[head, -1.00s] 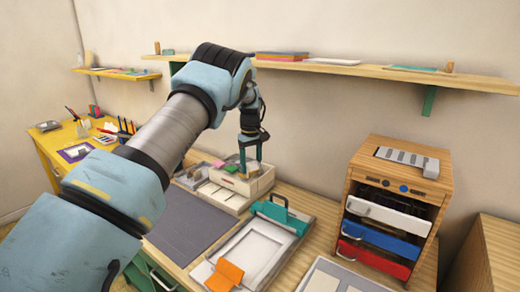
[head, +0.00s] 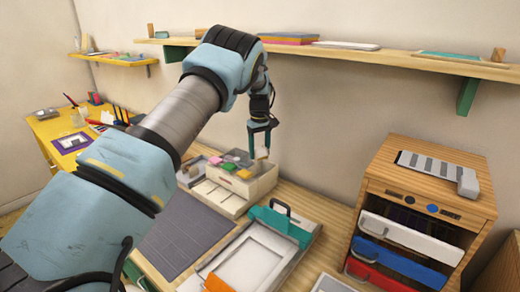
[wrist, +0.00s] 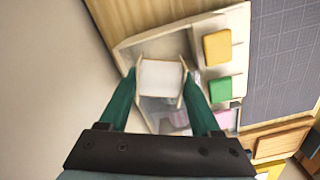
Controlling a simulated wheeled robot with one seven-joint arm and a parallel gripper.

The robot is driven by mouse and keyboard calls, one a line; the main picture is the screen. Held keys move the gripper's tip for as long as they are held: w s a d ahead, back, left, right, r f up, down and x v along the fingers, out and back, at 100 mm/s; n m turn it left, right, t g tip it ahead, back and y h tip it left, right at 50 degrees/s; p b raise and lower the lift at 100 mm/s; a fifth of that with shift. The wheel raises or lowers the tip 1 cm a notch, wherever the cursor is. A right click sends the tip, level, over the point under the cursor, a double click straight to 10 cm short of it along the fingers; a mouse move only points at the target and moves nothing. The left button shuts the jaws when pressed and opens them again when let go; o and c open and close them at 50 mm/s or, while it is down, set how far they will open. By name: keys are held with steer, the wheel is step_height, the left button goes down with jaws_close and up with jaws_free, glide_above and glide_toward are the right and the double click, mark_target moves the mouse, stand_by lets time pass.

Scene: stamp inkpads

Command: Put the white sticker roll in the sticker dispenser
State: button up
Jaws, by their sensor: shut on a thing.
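My gripper (head: 262,146) is shut on the white sticker roll (head: 261,153), a small pale piece. In the wrist view the roll (wrist: 161,78) sits between the two green fingertips (wrist: 160,84). They are over a cream compartment box (head: 232,204), near its far right end in the head view. Yellow, green and pink pieces lie in the box; the wrist view shows the yellow one (wrist: 217,47) and the green one (wrist: 220,89) in small compartments. I cannot tell for sure which thing is the sticker dispenser.
A wooden cabinet (head: 402,160) with white, blue and red drawers stands right, with a grey slotted item (head: 430,168) on top. A tray with a teal clamp (head: 283,221) and a dark mat (head: 186,235) lie in front. A wall shelf (head: 365,54) runs behind.

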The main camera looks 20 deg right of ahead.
steer(key=shift+f+b, duration=2.25)
steer(key=shift+f, duration=2.3)
steer(key=o, duration=1.5)
steer(key=shift+c, duration=0.2)
steer(key=shift+r, duration=0.1)
steer(key=shift+r+p, duration=2.35)
steer(key=shift+r, duration=2.1)
